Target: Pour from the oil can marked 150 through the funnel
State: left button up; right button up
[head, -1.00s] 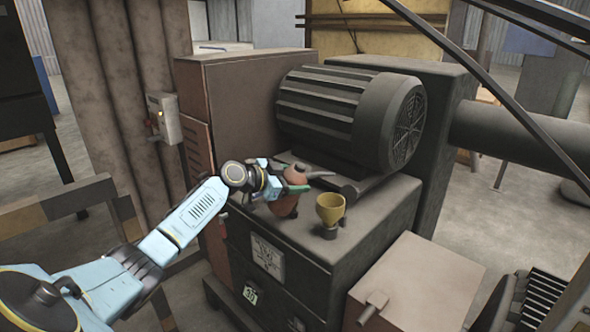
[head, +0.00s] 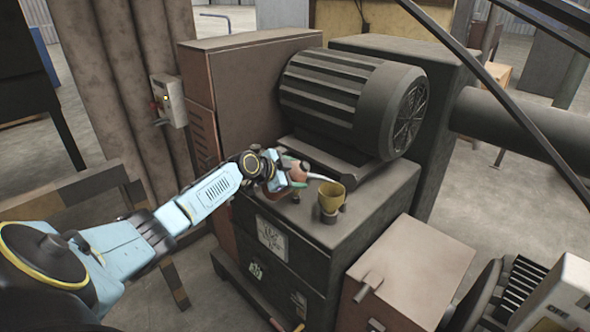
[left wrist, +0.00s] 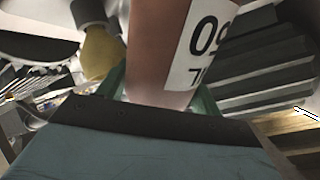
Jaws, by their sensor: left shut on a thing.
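A reddish-brown oil can (head: 299,172) with a thin pale spout is in my left gripper (head: 286,181), at the machine's top edge. In the head view the spout runs right, its end at or just above the rim of the yellow funnel (head: 329,196). I cannot tell whether it is inside the rim. The funnel stands upright on a dark filler neck. In the left wrist view the can (left wrist: 155,50) fills the middle; its white label shows a 0 and part of another digit, so the full number is unreadable. The funnel (left wrist: 101,52) shows beside it. My right gripper is out of view.
A large ribbed motor (head: 345,105) sits on the machine behind the funnel. A brown cabinet (head: 250,85) rises behind my left gripper. A lower box (head: 415,265) stands at front right, and a thick pipe (head: 520,130) runs off right.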

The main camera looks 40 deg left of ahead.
aim_at(299, 162)
pick_arm(q)
jog(key=shift+r, duration=0.15)
dwell(0.3)
jog(key=shift+d+r+m+g+y+p, duration=0.1)
jog(key=shift+r+m+g+y+p, duration=0.3)
jog(key=shift+p, duration=0.85)
jog(key=shift+r+y+p, duration=0.2)
jog(key=shift+r+p, duration=0.4)
jog(key=shift+p, duration=0.6)
jog(key=shift+r, duration=0.1)
jog(key=shift+d+r+p, duration=0.1)
jog(key=shift+r+p, duration=0.15)
jog(key=shift+p, duration=0.55)
jog(key=shift+w+d+r+m+g+y+p, duration=0.2)
jog(key=shift+r+m+g+y+p, duration=0.4)
jog(key=shift+p, duration=1.25)
jog(key=shift+d+r, duration=0.1)
dwell(1.0)
jog(key=shift+w+d+r+y+p, duration=0.1)
jog(key=shift+d+r+y+p, duration=0.1)
jog(key=shift+r+y+p, duration=0.35)
